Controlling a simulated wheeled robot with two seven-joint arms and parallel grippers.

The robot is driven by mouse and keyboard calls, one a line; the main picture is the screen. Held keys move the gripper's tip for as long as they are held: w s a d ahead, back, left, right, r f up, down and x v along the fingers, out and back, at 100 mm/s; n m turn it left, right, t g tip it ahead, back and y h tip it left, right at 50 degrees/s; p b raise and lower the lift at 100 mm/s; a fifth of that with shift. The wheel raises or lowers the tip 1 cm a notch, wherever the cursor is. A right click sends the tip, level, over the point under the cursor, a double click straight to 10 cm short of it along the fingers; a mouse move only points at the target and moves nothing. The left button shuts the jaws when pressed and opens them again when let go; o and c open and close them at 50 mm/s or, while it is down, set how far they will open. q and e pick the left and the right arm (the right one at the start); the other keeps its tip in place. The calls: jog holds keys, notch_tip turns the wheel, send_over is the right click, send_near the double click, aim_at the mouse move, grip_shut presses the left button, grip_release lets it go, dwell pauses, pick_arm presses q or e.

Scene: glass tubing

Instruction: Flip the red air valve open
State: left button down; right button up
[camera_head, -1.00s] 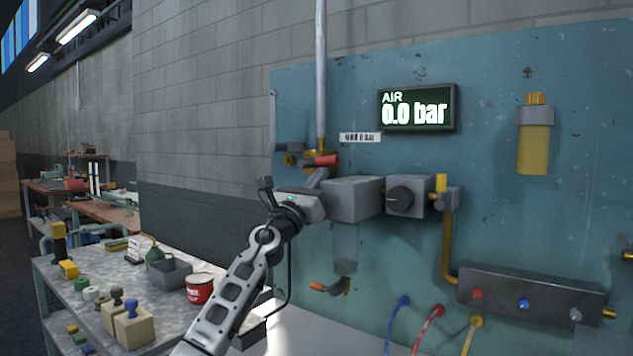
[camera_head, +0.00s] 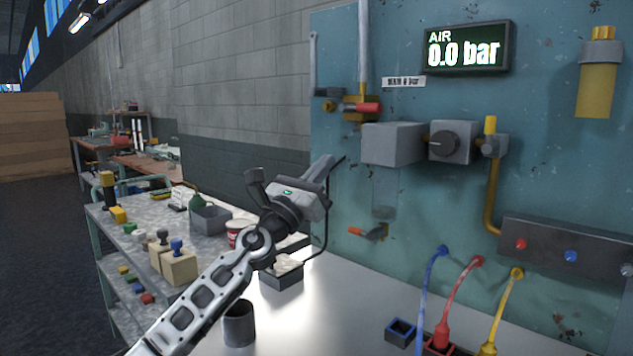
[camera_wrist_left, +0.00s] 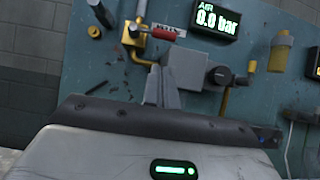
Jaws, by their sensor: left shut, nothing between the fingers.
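The handle also shows in the left wrist view (camera_wrist_left: 165,34), beyond my fingers. My left gripper (camera_head: 326,166) is shut and empty, below and left of the handle and apart from it. Its fingers (camera_wrist_left: 162,86) point toward the panel. The air display (camera_head: 466,48) reads 0.0 bar. My right gripper is not in view.
A grey box (camera_head: 392,144) and a black-knobbed regulator (camera_head: 450,142) stick out right of the valve. An orange-tipped drain lever (camera_head: 362,232) hangs below. Blue, red and yellow hoses (camera_head: 509,300) run down at the right. A cluttered cart (camera_head: 130,218) stands left.

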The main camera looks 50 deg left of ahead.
pick_arm(q)
jog(key=shift+v, duration=1)
